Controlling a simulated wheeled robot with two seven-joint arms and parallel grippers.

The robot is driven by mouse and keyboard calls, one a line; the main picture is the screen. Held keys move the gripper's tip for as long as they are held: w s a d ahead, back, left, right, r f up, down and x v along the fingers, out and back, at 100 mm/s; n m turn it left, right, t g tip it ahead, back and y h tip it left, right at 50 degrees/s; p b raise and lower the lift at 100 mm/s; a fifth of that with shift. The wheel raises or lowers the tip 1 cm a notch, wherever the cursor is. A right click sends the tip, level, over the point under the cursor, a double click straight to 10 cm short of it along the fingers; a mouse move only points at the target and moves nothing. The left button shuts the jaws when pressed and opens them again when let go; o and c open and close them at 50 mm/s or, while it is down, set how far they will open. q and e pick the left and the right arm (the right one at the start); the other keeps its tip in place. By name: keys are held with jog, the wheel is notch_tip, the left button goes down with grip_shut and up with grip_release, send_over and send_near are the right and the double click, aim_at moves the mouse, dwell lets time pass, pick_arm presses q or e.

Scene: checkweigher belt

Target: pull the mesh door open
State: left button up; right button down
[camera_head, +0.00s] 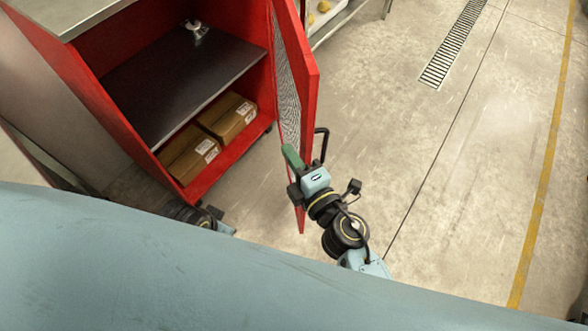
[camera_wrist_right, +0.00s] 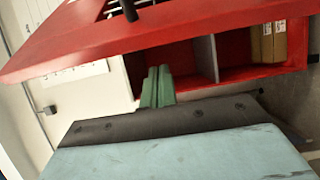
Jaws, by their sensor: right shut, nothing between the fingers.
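The mesh door (camera_head: 309,85) has a red frame and a grey mesh panel (camera_head: 287,85). It stands wide open, swung out from the red cabinet (camera_head: 215,165). Its black handle (camera_head: 322,143) shows on the right side of the door. My right gripper (camera_head: 292,157) has green fingers, shut and empty, by the door's inner side, left of the handle. In the right wrist view the shut fingers (camera_wrist_right: 157,87) are below the red door frame (camera_wrist_right: 130,38), with the handle (camera_wrist_right: 130,8) at the top. I cannot tell whether they touch the door. My left gripper is not seen.
The cabinet has a dark shelf (camera_head: 185,80) with a small metallic item (camera_head: 196,28) on it. Two cardboard boxes (camera_head: 190,157) (camera_head: 229,116) lie below. A floor drain (camera_head: 453,43) and a yellow line (camera_head: 545,165) mark the clear concrete floor at right.

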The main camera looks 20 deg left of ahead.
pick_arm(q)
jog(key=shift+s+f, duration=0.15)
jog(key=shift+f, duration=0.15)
pick_arm(e)
jog(key=shift+w+d, duration=0.25)
jog(key=shift+d, duration=0.35)
jog(key=shift+w+d, duration=0.25)
jog(key=shift+d, duration=0.35)
